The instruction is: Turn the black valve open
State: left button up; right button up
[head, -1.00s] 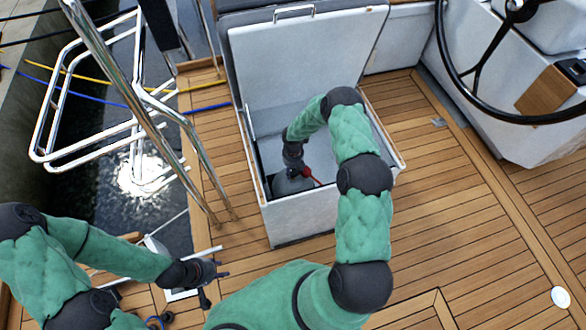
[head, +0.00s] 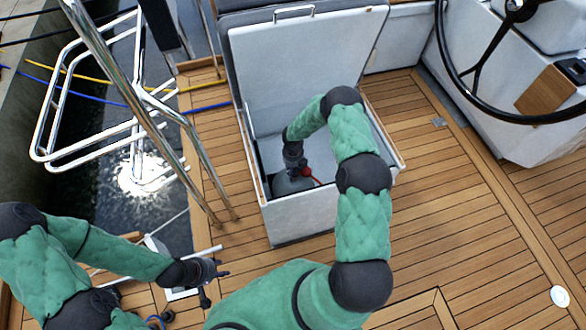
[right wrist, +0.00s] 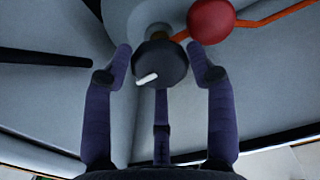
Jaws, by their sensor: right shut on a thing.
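The black valve (right wrist: 163,62) is a round dark knob with a white pointer mark, seen close up in the right wrist view. My right gripper (right wrist: 161,68) is shut on it, with a finger on each side and a third finger below. In the head view my right gripper (head: 294,162) reaches down into the open white locker (head: 305,221), above a grey rounded tank (head: 289,186); the valve is hidden there behind the hand. My left gripper (head: 226,272) is empty over the deck at lower left; its finger opening is too small to judge.
A red round part (right wrist: 211,20) with an orange hose (right wrist: 272,17) sits close to the valve. The locker lid (head: 300,65) stands raised. Steel rails (head: 150,110) are at left, a steering wheel (head: 443,62) at upper right.

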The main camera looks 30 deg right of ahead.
jog(key=o, duration=1.2)
jog(key=shift+c, duration=0.2)
notch_tip(320, 180, up, 12)
